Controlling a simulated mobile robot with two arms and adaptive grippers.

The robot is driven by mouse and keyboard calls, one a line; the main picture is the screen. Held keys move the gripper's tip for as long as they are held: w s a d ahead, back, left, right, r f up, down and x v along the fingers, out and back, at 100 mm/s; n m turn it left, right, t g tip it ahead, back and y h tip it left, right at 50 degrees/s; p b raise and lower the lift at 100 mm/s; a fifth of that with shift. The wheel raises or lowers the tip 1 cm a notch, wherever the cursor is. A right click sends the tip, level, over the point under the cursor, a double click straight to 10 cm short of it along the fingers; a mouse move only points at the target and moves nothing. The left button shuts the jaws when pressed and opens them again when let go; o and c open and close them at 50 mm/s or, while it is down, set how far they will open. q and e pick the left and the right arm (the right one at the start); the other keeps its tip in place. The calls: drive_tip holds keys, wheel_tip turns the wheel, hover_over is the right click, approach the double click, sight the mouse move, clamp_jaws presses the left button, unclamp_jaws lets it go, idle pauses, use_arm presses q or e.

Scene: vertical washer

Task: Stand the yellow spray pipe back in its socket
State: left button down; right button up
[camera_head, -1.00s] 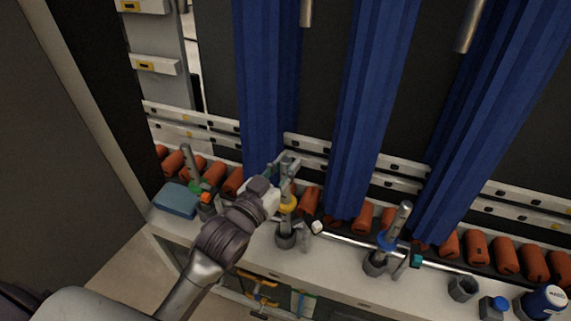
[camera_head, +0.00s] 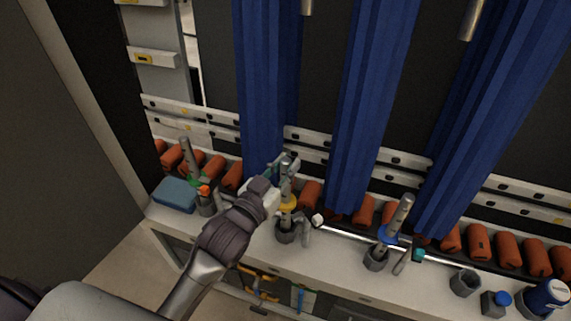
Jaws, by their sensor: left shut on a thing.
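The yellow spray pipe (camera_head: 287,203) is a grey upright tube with a yellow collar. My left gripper (camera_head: 285,168) is shut on its upper part, above the collar. The pipe is near upright, with its lower end at the dark grey socket (camera_head: 288,233) on the white ledge. The socket's rim shows around the lower end, but I cannot tell how deep the pipe sits. My right gripper is not in view.
A blue-collared pipe (camera_head: 393,235) stands in a socket to the right, and a green-and-orange one (camera_head: 193,170) to the left. An empty socket (camera_head: 464,283) and a blue bottle (camera_head: 545,298) are at the right. Blue curtains (camera_head: 365,110) and orange rollers (camera_head: 476,244) lie behind.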

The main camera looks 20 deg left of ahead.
use_arm(q)
drive_tip(key=shift+f+b, duration=0.3)
drive_tip(key=shift+f, duration=0.35)
drive_tip(key=c, duration=0.9)
unclamp_jaws()
drive_tip(key=v, duration=1.2)
